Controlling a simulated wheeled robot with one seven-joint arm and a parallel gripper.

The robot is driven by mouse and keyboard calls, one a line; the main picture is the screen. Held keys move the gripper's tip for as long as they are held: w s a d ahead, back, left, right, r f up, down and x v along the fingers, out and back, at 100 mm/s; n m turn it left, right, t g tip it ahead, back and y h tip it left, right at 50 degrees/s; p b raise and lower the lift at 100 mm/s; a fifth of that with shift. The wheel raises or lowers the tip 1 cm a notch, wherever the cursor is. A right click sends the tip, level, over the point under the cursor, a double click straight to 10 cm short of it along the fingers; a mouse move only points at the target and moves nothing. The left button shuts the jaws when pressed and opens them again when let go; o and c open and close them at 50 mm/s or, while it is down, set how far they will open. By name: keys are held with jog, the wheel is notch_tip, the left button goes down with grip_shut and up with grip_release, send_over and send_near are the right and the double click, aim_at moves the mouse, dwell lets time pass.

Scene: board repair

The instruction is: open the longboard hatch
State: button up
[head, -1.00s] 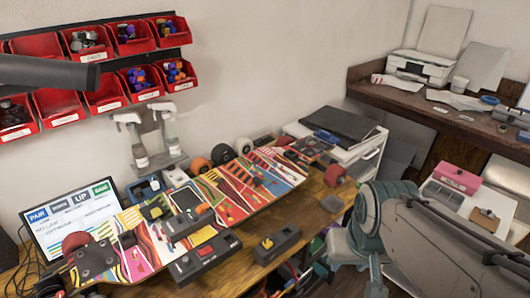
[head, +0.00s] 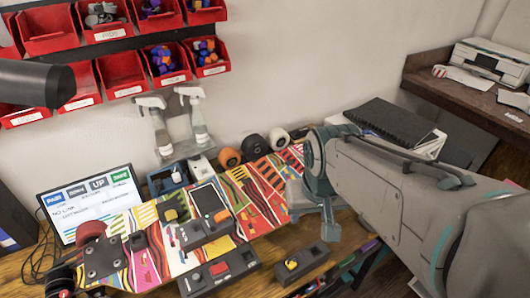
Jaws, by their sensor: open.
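The longboard (head: 265,182), with a bright patterned deck, lies along the wooden bench. A dark, light-edged rectangular panel (head: 208,202) sits mid-deck beside several small modules; I cannot tell for sure whether it is the hatch, and it looks flat and closed. My gripper (head: 322,212) is at the end of my arm, over the right part of the longboard, to the right of the panel and apart from it. It appears empty and points down. Its jaws are open, though partly hidden by the wrist. My arm covers the longboard's right end.
A screen (head: 92,205) stands at the left. Spray bottles (head: 157,130) and loose wheels (head: 252,145) are behind the board. Red bins (head: 122,70) hang above.

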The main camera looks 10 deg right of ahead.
jog(key=w+r+m+g+p, duration=0.1)
jog(key=w+r+m+p, duration=0.15)
jog(key=w, duration=0.65)
jog(key=m+g+p, duration=0.1)
jog(key=m+g, duration=0.1)
send_over(279, 181)
jog(key=s+d, duration=0.1)
jog(key=s, duration=0.4)
jog(key=shift+n, duration=0.25)
jog(key=f+p, duration=0.1)
jog(key=f, duration=1.2)
jog(key=shift+d+f, duration=0.15)
jog(key=shift+d, duration=0.05)
jog(key=shift+c, duration=0.3)
grip_shut()
